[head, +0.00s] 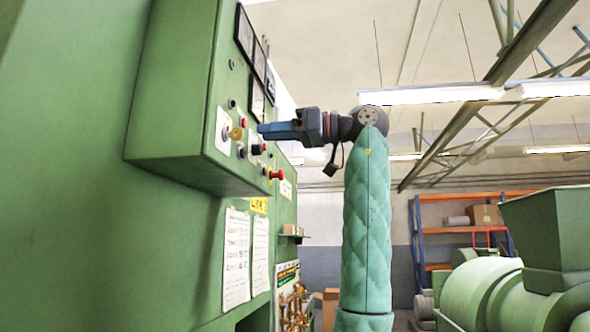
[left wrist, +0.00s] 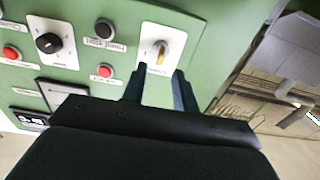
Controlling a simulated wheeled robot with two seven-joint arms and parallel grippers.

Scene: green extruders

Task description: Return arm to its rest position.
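My left gripper (head: 262,130) is at the end of the arm in a teal quilted sleeve. It points left at the front of the green control box (head: 170,95). In the left wrist view its two fingers (left wrist: 159,70) stand apart with nothing between them. I cannot tell the exact gap between fingertips and panel. My right gripper is in neither view.
Close by on the panel are a black rotary switch (left wrist: 48,43), red buttons (left wrist: 105,71) and a protruding red button (head: 277,174). Paper sheets (head: 237,258) hang below the box. Right of the arm are shelves (head: 460,225) and a green machine (head: 545,240); open space lies between.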

